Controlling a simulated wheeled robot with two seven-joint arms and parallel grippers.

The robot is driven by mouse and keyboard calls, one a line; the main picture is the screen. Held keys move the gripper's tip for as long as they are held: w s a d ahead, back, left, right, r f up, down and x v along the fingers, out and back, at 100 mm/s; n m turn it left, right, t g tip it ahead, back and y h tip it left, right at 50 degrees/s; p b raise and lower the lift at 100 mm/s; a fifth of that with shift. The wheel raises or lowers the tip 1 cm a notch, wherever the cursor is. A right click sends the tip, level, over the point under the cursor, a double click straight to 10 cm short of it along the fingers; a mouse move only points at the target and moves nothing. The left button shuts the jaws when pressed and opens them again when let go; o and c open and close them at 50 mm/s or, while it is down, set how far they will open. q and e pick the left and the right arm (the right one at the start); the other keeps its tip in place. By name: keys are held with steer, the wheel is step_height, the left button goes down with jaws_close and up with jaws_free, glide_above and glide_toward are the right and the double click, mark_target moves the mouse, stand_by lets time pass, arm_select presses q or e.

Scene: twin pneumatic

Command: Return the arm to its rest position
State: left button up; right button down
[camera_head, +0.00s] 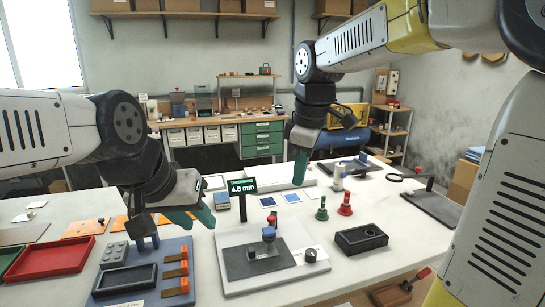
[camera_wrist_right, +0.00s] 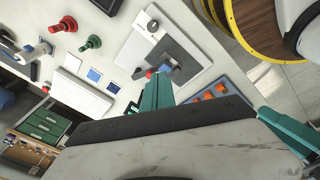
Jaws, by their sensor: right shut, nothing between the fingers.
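My right gripper (camera_head: 299,170) hangs fingers down above the far part of the white table, left of the small bottle. Its teal fingers are together with nothing between them. In the right wrist view its teal finger (camera_wrist_right: 156,92) shows beyond the dark gripper edge.
A display (camera_head: 242,186) reading 4.8 mm stands mid-table. In front are a grey plate fixture (camera_head: 236,263), a black tray (camera_head: 361,239), and green (camera_head: 322,209) and red (camera_head: 345,204) pieces. A blue-grey fixture (camera_head: 171,293) and red tray (camera_head: 50,258) stand left. A workbench (camera_head: 263,138) is behind.

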steer(key=s+d+f+m+t, duration=0.1)
steer(key=s+d+m+t, duration=0.1)
steer(key=s+d+m, duration=0.2)
steer(key=s+d+f+m+t+y, duration=0.1)
steer(key=s+d+m, duration=0.3)
steer(key=s+m, duration=0.5)
steer(key=shift+s+d+f+m+t, duration=0.15)
steer(key=shift+s+f+m+t, duration=0.15)
steer(key=shift+s+f+t, duration=0.15)
